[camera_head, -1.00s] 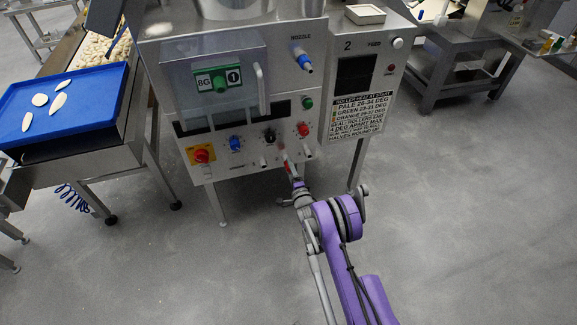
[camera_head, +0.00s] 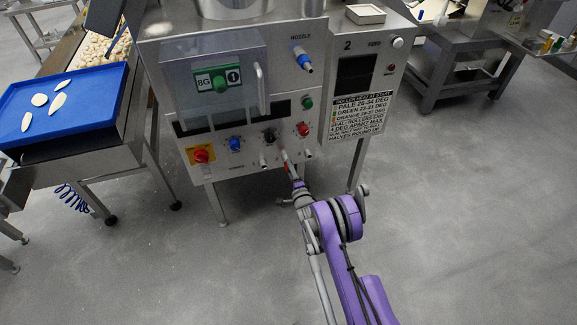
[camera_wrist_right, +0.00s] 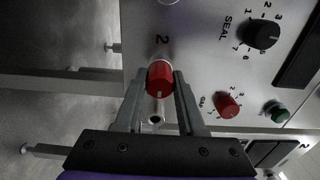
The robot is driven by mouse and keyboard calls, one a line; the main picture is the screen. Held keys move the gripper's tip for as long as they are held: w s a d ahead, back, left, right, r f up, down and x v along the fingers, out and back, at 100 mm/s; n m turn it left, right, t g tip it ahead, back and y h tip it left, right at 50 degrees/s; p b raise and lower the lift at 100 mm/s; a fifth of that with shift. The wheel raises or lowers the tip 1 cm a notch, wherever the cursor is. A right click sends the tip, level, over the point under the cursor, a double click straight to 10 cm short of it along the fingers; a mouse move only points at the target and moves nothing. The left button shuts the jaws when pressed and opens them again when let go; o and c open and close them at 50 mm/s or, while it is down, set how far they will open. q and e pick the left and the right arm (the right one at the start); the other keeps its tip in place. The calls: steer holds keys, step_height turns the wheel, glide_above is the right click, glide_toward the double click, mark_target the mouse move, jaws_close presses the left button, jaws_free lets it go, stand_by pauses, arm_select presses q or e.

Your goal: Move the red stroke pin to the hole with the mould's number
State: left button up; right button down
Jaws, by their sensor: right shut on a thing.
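The red stroke pin (camera_wrist_right: 160,80) is between the fingertips of my right gripper (camera_wrist_right: 160,88) in the wrist view, with the fingers shut on its sides. A pale ring shows at its far end, against the grey front panel beside a printed "2". Whether the pin sits in a hole there is hidden. In the head view my right gripper (camera_head: 288,168) is at the panel's lower edge, and the pin is a tiny red patch. The mould plate (camera_head: 217,79) behind the clear window is green and reads "BG" and "1". My left gripper is not in view.
The machine panel (camera_head: 222,159) carries a red-on-yellow knob (camera_head: 201,156), a blue knob (camera_head: 235,144), a black knob (camera_head: 269,136) and a red knob (camera_head: 303,130). Short metal stubs (camera_head: 308,153) stick out along its lower edge. A blue tray (camera_head: 95,110) is at left.

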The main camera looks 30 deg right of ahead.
steer(key=shift+s+a, duration=0.2)
steer(key=shift+s, duration=0.5)
stand_by(0.8)
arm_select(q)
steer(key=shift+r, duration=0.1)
arm_select(e)
steer(key=shift+v, duration=2.65)
steer(key=shift+a, duration=0.1)
